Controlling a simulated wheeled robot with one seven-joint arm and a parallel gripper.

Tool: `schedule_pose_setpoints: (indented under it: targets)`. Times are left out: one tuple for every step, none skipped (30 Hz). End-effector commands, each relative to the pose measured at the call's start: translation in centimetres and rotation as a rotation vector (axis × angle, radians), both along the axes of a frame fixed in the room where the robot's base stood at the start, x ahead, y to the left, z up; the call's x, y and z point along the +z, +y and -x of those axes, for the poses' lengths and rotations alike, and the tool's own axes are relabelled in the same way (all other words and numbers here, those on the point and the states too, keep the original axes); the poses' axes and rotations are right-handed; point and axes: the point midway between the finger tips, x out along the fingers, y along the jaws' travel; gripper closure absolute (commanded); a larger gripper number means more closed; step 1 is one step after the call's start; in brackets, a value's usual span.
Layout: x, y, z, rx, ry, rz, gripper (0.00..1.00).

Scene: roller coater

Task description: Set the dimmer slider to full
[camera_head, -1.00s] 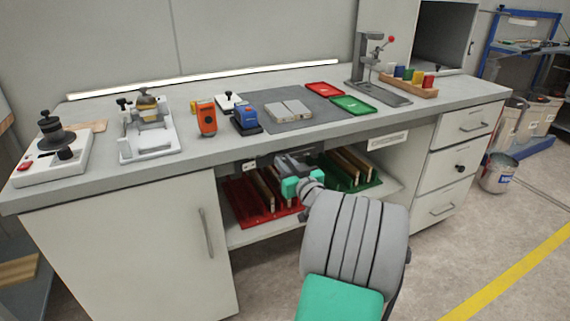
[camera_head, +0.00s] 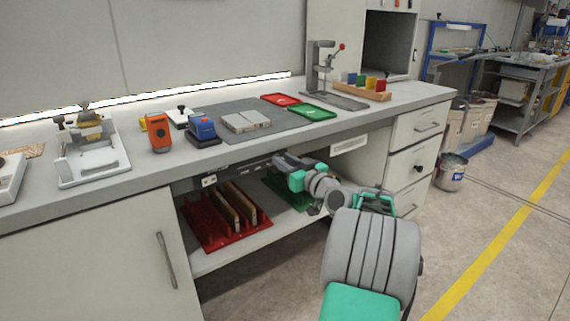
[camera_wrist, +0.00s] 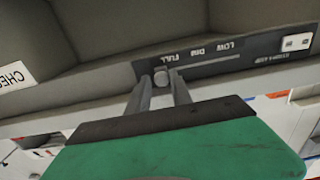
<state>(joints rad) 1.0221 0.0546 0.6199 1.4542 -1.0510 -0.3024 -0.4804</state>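The dimmer panel (camera_wrist: 208,62) is a dark strip under the worktop. In the wrist view its labels appear upside down, with FULL at the left, then MID and LOW. In the head view my gripper (camera_head: 280,161) is at the worktop's underside, and the knob is hidden. The light strip (camera_head: 190,91) along the back wall is brightly lit.
A white switch plate (camera_wrist: 297,42) is at the panel's right end in the wrist view. Below the worktop (camera_head: 150,178) is a shelf with a red rack (camera_head: 200,228) and a green rack (camera_head: 285,190). The floor at right is open, with a bucket (camera_head: 451,172).

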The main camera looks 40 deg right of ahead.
Motion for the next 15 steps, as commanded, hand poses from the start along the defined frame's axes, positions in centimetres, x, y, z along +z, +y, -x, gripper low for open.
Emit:
schedule_pose_setpoints:
  targets:
    - [-0.03, -0.07, 0.05, -0.001, 0.0, -0.001, 0.7]
    - [-0.04, -0.08, 0.06, -0.001, 0.001, -0.001, 0.67]
    - [-0.06, -0.1, 0.08, -0.002, 0.001, -0.001, 0.64]
    - [-0.07, -0.1, 0.09, -0.002, 0.001, -0.001, 0.62]
    - [-0.08, -0.11, 0.1, -0.002, 0.001, -0.002, 0.59]
    - [-0.09, -0.12, 0.12, -0.002, 0.001, -0.002, 0.59]
    - [-0.1, -0.11, 0.13, -0.002, 0.001, -0.002, 0.59]
    - [-0.11, -0.11, 0.13, -0.002, 0.001, -0.002, 0.59]
    - [-0.11, -0.11, 0.14, -0.002, 0.001, -0.002, 0.59]
    - [-0.12, -0.11, 0.14, -0.002, 0.001, -0.002, 0.59]
    - [-0.12, -0.11, 0.15, -0.002, 0.002, -0.002, 0.59]
    - [-0.11, -0.12, 0.21, -0.002, 0.002, -0.003, 0.59]
    - [-0.1, -0.14, 0.34, -0.002, 0.002, -0.003, 0.59]
    - [-0.08, -0.14, 0.57, -0.003, 0.002, -0.003, 0.59]
    - [-0.04, -0.17, 1.04, -0.004, 0.002, -0.004, 0.59]
